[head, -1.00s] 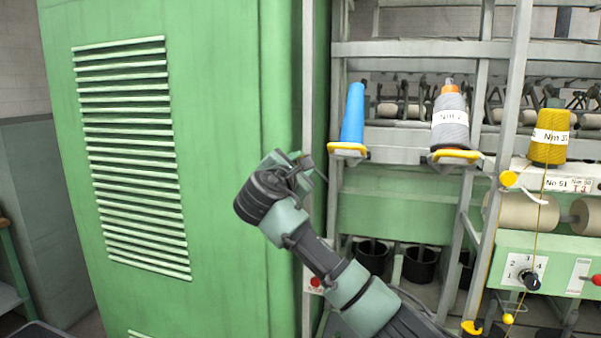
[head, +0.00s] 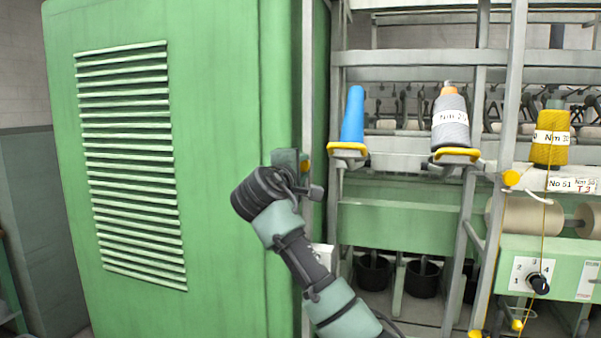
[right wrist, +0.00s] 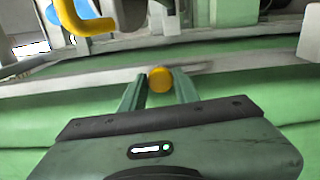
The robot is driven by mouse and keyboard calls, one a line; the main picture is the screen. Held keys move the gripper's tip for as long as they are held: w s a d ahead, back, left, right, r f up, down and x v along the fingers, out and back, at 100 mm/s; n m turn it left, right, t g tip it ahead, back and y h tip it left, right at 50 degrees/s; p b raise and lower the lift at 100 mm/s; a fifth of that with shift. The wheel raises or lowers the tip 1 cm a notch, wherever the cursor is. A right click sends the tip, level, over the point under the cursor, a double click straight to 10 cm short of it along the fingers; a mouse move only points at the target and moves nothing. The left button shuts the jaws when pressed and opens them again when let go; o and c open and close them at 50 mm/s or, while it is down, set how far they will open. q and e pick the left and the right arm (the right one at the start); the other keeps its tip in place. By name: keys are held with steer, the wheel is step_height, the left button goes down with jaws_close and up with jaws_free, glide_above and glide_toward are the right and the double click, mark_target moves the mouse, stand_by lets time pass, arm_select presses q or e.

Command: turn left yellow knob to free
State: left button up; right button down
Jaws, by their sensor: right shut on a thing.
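The left yellow knob (head: 305,166) sits on the narrow post beside the large green cabinet in the head view. In the right wrist view, the same knob (right wrist: 160,80) appears as a round yellow face between the two fingertips. My right gripper (right wrist: 160,88) is shut on it, one finger on each side. In the head view, my right gripper (head: 292,163) is partly hidden behind its own dark wrist. The knob's marking and exact turn angle cannot be read. My left gripper is not in view.
The green cabinet (head: 225,90) stands close on the left. To the right are a blue cone (head: 353,116), a grey yarn cone (head: 450,125) and a yellow yarn cone (head: 551,150). Another yellow knob (head: 512,177) is on the right post. A numbered dial (head: 538,284) is lower right.

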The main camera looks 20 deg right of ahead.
steer(key=shift+f+m, duration=0.1)
steer(key=shift+m, duration=0.3)
steer(key=c, duration=1.4)
jaws_free()
steer(key=shift+o, duration=0.2)
steer(key=b+v, duration=0.3)
steer(key=v, duration=0.5)
steer(key=shift+w, duration=0.1)
